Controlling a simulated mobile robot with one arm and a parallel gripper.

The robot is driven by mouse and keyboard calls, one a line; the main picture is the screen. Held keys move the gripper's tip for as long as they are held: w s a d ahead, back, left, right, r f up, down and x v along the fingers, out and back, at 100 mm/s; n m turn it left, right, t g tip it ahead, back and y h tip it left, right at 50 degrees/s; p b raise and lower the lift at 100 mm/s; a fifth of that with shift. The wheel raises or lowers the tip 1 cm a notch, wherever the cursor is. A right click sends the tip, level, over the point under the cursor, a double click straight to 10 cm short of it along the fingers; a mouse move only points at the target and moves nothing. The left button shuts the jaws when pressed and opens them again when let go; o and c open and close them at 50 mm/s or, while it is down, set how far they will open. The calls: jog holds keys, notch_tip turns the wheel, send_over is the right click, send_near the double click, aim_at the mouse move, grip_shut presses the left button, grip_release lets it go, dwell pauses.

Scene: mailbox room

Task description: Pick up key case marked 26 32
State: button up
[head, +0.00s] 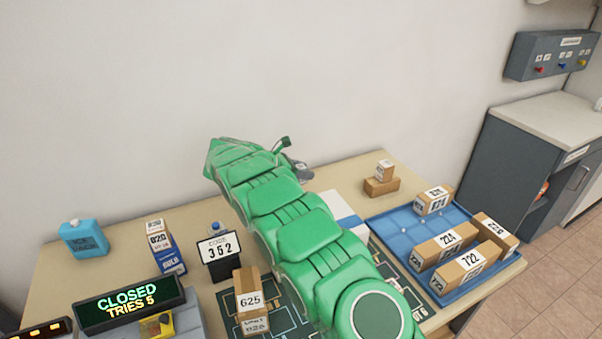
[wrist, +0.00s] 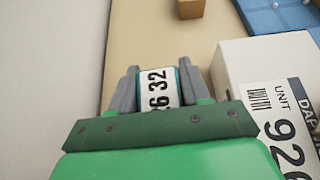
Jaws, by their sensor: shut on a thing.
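The key case marked 26 32 (wrist: 157,88) shows in the wrist view, between the two grey fingers of my gripper (wrist: 158,85). My gripper is shut on it, with a finger against each side. The white label faces the camera, and its lower digits are partly hidden by the gripper's green body. In the head view my green arm reaches over the table toward the wall. A grey part of my gripper (head: 300,170) shows beside the arm there, and the key case is hidden.
A white box marked 926 (wrist: 270,75) stands close right of my gripper. A blue tray (head: 395,228) with several boxes is at the right. Small brown boxes (head: 381,187) stand at the back.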

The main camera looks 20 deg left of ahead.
jog(key=shift+s+d+r, duration=0.8)
jog(key=shift+s+r, duration=0.1)
jog(key=shift+s, duration=0.55)
jog(key=shift+s+d+r, duration=0.8)
jog(key=shift+s+r, duration=0.15)
jog(key=shift+s, duration=0.55)
jog(key=shift+s+d+r, duration=0.8)
jog(key=shift+s+r, duration=0.1)
jog(key=shift+s, duration=0.55)
